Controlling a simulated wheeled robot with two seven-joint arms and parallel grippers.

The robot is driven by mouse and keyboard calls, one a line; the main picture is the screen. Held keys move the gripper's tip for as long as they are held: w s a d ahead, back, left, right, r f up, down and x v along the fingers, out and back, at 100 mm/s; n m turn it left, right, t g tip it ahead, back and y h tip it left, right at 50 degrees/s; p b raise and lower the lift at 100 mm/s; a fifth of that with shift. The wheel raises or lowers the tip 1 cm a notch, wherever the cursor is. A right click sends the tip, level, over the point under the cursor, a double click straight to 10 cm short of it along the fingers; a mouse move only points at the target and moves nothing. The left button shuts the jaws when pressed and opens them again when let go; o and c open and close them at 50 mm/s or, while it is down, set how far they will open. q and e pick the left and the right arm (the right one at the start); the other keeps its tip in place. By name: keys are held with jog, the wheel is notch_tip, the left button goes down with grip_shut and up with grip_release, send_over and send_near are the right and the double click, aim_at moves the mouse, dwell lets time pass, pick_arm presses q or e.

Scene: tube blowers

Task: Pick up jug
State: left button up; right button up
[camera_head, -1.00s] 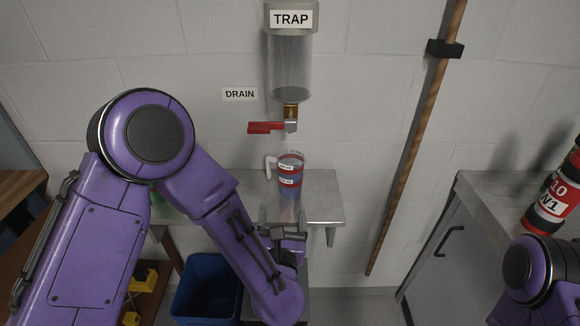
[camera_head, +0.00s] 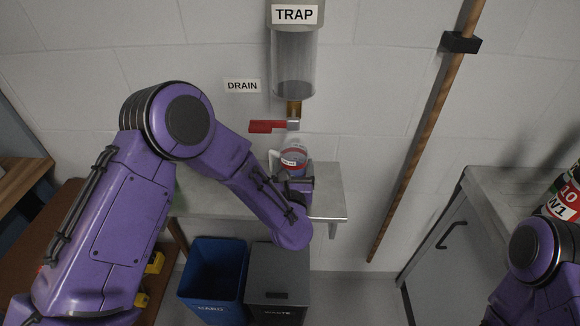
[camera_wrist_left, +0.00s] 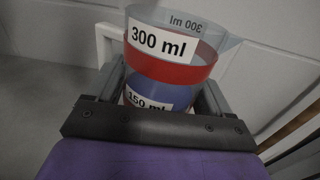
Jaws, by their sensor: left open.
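The jug (camera_head: 294,158) stands on the metal shelf below the trap's valve, with its white handle to the left. In the left wrist view the jug (camera_wrist_left: 172,50) is clear, with red and blue bands and labels for 300 ml and 150 ml. My left gripper (camera_head: 297,183) is at the jug's near side. In the left wrist view its fingers (camera_wrist_left: 160,95) are open, one on each side of the jug's lower part; whether they touch it I cannot tell. The jug's base is hidden by the gripper. My right gripper is out of view; only part of the right arm shows.
The trap cylinder (camera_head: 293,62) with a red valve handle (camera_head: 267,126) hangs close above the jug. The metal shelf (camera_head: 328,190) has free room to the right. A blue bin (camera_head: 212,270) and a grey bin (camera_head: 278,262) stand below. A wooden pole (camera_head: 425,135) leans at the right.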

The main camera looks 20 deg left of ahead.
pick_arm(q)
jog(key=shift+s+r, duration=0.1)
jog(key=shift+s, duration=0.05)
jog(key=shift+c, duration=0.6)
jog(key=c, duration=0.9)
